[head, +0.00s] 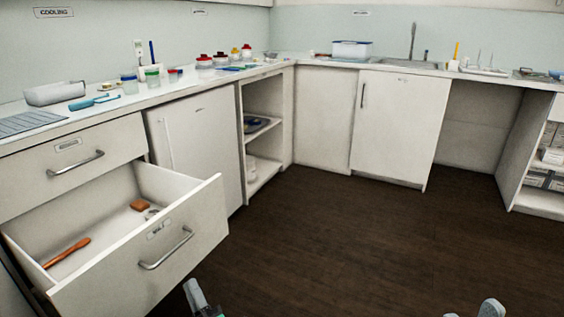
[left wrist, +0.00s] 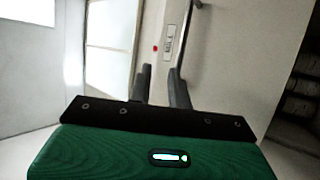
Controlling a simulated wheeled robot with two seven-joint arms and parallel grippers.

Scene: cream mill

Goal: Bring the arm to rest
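My left gripper (head: 197,298) shows at the bottom of the head view, in front of the open drawer (head: 205,222) and apart from it. In the left wrist view its two dark fingers (left wrist: 160,86) stand apart with nothing between them, so it is open. Behind them are pale panels and a grey handle-like bar. Two grey tips of my right gripper (head: 471,312) show at the bottom edge of the head view, apart, with nothing seen between them. The rest of both arms is out of the head view.
The pulled-out drawer holds an orange-brown handled tool (head: 67,252) and a small brown block (head: 139,205). The counter (head: 110,108) carries jars and tools. A sink (head: 410,66) is at the back. The dark floor (head: 360,230) is clear.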

